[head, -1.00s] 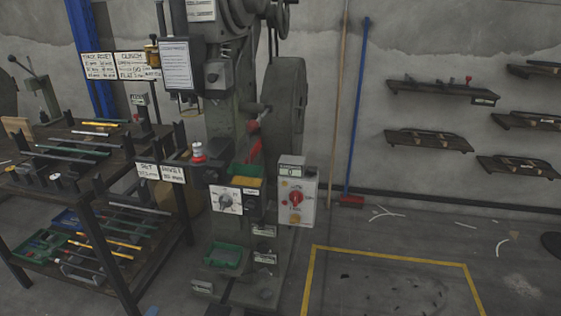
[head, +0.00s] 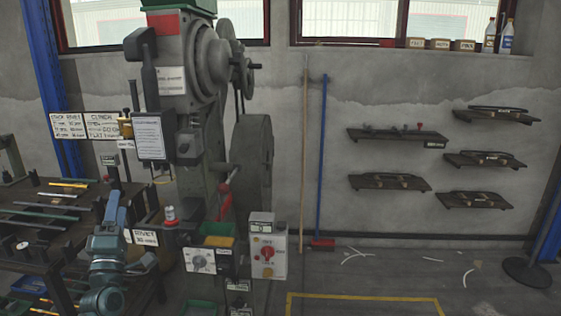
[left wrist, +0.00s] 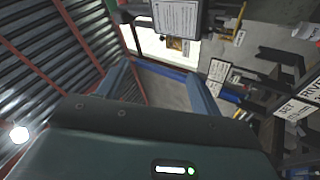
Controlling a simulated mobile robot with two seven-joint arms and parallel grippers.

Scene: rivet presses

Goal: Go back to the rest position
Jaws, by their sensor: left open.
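My left gripper (head: 117,206) is raised at the lower left of the head view, pointing up, in front of the dark rack and left of the rivet press (head: 205,125). In the left wrist view its two blue-grey fingers (left wrist: 158,72) stand apart with nothing between them. My left arm hides part of the rack and of the sign beside the press. My right gripper is in neither view.
The rack (head: 70,235) at the left holds several rods and tools. A control box (head: 267,252) with a red knob is on the press front. Wall shelves (head: 397,134) hang at the right.

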